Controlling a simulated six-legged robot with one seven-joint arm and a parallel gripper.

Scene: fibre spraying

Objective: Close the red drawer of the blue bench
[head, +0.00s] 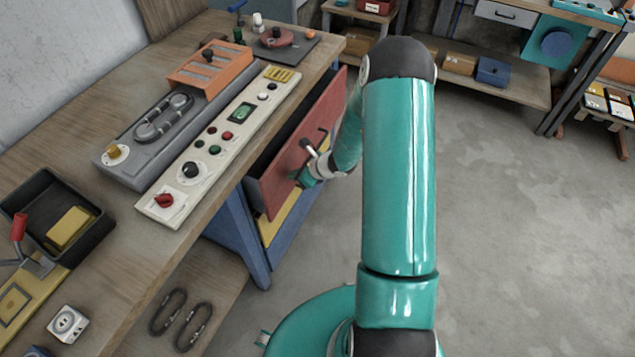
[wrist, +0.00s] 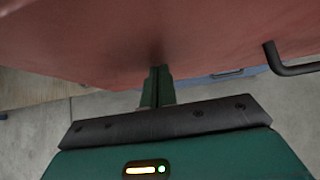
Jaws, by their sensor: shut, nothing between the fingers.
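The red drawer (head: 305,140) of the blue bench (head: 243,240) stands partly open, with a dark gap behind its front panel. Its black handle (head: 321,140) shows on the front, and also at the right of the wrist view (wrist: 290,62). My gripper (head: 298,176) is at the drawer's front, low and beside the handle. In the wrist view the fingers (wrist: 158,72) are together with nothing between them, and their tips are at the red panel (wrist: 130,40). I cannot tell for certain whether they press on it.
A yellow panel (head: 285,228) shows below the red drawer. The wooden benchtop (head: 150,235) carries a white control panel (head: 222,140), a grey unit (head: 150,135) and a black tray (head: 60,190). Grey floor (head: 510,220) at the right is clear.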

